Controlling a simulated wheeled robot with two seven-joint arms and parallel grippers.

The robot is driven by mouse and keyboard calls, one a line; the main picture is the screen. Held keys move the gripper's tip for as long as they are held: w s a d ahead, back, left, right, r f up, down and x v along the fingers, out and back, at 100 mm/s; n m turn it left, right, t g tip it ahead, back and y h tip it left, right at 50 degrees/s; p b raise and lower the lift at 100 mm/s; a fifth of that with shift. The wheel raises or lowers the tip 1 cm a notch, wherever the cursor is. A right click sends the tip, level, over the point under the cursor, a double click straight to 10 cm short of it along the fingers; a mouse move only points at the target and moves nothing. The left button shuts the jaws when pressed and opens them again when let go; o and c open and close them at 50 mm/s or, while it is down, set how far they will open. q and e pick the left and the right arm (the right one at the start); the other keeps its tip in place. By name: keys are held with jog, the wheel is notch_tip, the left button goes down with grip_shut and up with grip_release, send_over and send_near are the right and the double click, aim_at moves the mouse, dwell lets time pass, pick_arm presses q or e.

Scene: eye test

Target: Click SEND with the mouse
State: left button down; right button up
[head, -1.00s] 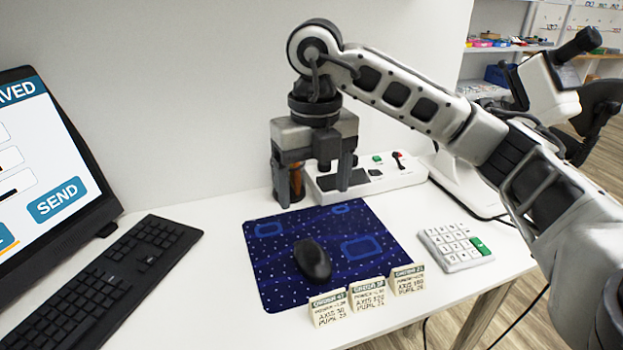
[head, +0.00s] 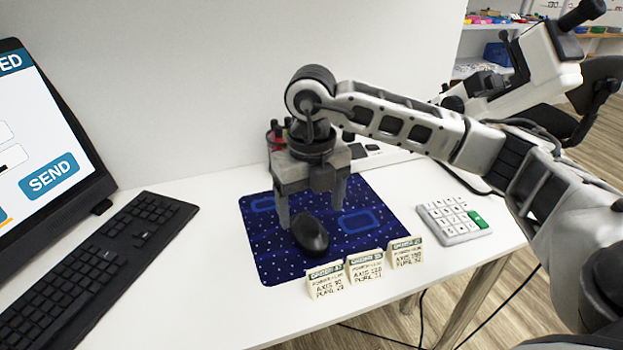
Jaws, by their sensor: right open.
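A black mouse (head: 310,238) lies on a dark blue patterned mousepad (head: 262,262) on the white table. My right gripper (head: 312,217) points down over the pad with its jaws apart. It is just behind the mouse, with its left finger near the mouse's back left side; I cannot tell whether it touches. A monitor (head: 85,172) at the left shows a blue SEND button (head: 50,176) on a white screen. No cursor can be made out. My left gripper is not in view.
A black keyboard (head: 95,265) lies left of the pad. Several small printed cards (head: 365,268) stand at the pad's front edge. A white keypad (head: 453,220) with a green key lies to the right. A white device (head: 385,155) stands behind my right arm.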

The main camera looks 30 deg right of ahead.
aim_at(313, 229)
notch_tip(313, 229, down, 6)
dwell(0.4)
jog(key=c, duration=1.1)
jog(key=shift+d, duration=0.1)
